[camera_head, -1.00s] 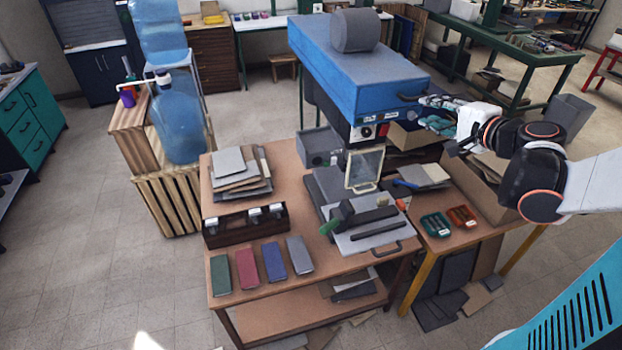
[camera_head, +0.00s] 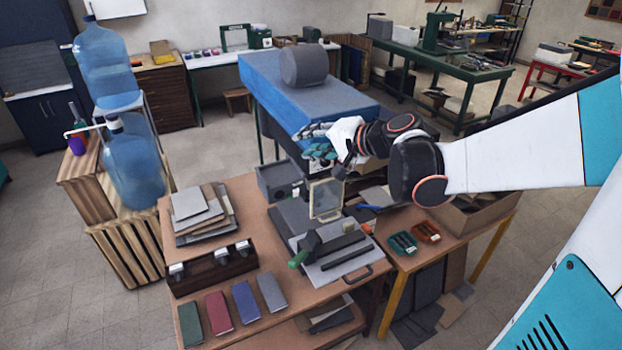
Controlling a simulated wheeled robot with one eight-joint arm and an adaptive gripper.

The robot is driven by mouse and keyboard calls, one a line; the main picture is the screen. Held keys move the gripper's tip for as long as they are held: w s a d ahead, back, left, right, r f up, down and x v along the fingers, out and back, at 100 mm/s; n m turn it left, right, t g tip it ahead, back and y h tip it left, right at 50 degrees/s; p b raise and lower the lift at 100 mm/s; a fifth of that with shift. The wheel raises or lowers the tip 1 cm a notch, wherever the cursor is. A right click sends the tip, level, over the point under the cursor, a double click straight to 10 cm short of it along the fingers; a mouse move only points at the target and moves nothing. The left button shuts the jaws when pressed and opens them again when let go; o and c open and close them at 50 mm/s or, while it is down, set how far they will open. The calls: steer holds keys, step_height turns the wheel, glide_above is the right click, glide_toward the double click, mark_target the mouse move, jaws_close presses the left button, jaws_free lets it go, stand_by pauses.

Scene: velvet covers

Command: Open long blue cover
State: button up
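The long blue cover (camera_head: 267,88) is the lid of a long blue box-like machine behind the work table. It looks down, with a dark grey roll (camera_head: 303,66) lying on top. My gripper (camera_head: 314,141) is at the cover's near end, in front of its lower edge and low on its near face. The dark handle on that face is hidden behind my gripper and wrist. The fingers are small and partly overlapped by the white hand, so I cannot tell whether they are open, shut or touching the handle.
A wooden table (camera_head: 190,259) holds small coloured books, grey sheets (camera_head: 203,212) and a press with a framed plate (camera_head: 326,199). Blue water bottles (camera_head: 133,170) stand on crates at left. Trays (camera_head: 403,244) sit at right. Floor at left is clear.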

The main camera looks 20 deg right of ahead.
steer(key=s+a+f+n+g+b, duration=0.2)
steer(key=a+f+n+g+b, duration=0.25)
steer(key=a, duration=0.85)
steer(key=s+f+n+h+b, duration=0.1)
steer(key=s+f+n+b, duration=0.3)
steer(key=s+f+b, duration=0.4)
steer(key=shift+s+f+h, duration=0.4)
steer(key=shift+s+f, duration=0.85)
steer(key=shift+a, duration=0.1)
steer(key=s+d+f+h+b, duration=0.1)
steer(key=s+f+b, duration=0.2)
steer(key=f, duration=0.1)
steer(key=s+d+f+n+h+b, duration=0.1)
steer(key=s+d+f+b, duration=0.1)
steer(key=s+f+b, duration=0.2)
steer(key=s+d+f+n+h+b, duration=0.1)
steer(key=s+d+f+b, duration=0.1)
steer(key=s+f+b, duration=0.2)
step_height(320, 180, down, 2)
steer(key=shift+f+g, duration=0.25)
steer(key=shift+c, duration=1.1)
steer(key=shift+s+h+b, duration=0.1)
steer(key=shift+h+b, duration=0.2)
steer(key=c, duration=0.4)
steer(key=shift+d, duration=0.1)
jaws_close()
